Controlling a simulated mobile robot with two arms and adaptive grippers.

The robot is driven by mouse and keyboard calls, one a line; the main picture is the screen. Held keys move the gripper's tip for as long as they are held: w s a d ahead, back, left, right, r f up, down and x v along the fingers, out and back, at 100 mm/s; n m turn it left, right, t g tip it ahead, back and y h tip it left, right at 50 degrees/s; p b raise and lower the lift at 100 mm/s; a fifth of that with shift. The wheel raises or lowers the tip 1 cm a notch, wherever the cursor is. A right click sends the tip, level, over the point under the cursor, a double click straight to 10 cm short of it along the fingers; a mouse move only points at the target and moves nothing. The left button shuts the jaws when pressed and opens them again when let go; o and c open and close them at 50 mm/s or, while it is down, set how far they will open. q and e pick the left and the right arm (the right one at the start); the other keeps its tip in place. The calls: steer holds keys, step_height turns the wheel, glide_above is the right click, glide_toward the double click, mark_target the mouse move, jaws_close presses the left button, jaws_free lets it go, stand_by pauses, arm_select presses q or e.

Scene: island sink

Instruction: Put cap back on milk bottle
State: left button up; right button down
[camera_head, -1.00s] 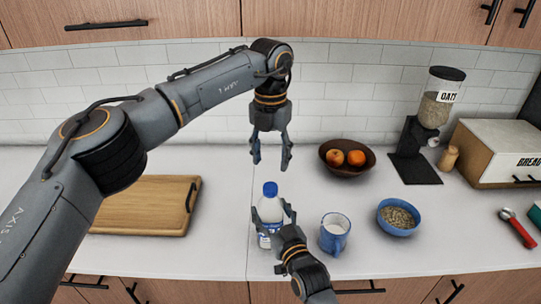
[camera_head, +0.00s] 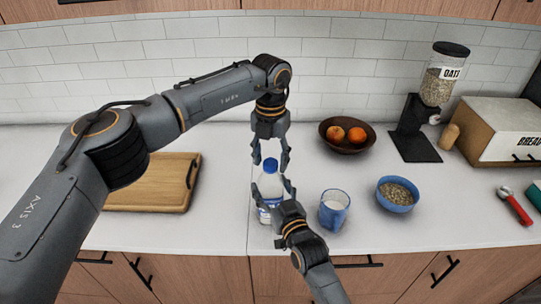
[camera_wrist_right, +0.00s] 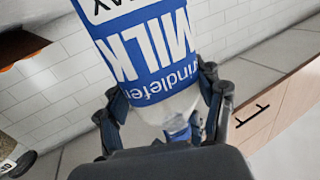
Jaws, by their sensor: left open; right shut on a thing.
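The milk bottle (camera_head: 269,186) is white with a blue label and stands upright near the front of the counter. A blue cap (camera_head: 270,165) sits on top of its neck; whether it is tight I cannot tell. My left gripper (camera_head: 271,164) points down from above, open, with its fingers on either side of the cap and a visible gap. My right gripper (camera_head: 272,203) is shut on the bottle's body from the front.
A blue bowl of oats (camera_head: 397,204), a fruit bowl (camera_head: 347,148) and an oat dispenser (camera_head: 418,140) are farther right. A wooden board (camera_head: 150,190) lies left. The counter's front edge is close.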

arm_select(q)
jaws_close()
steer(key=shift+o, duration=0.9)
jaws_free()
steer(key=shift+r, duration=0.15)
step_height(320, 180, up, 12)
arm_select(e)
steer(key=shift+c, duration=0.6)
jaws_free()
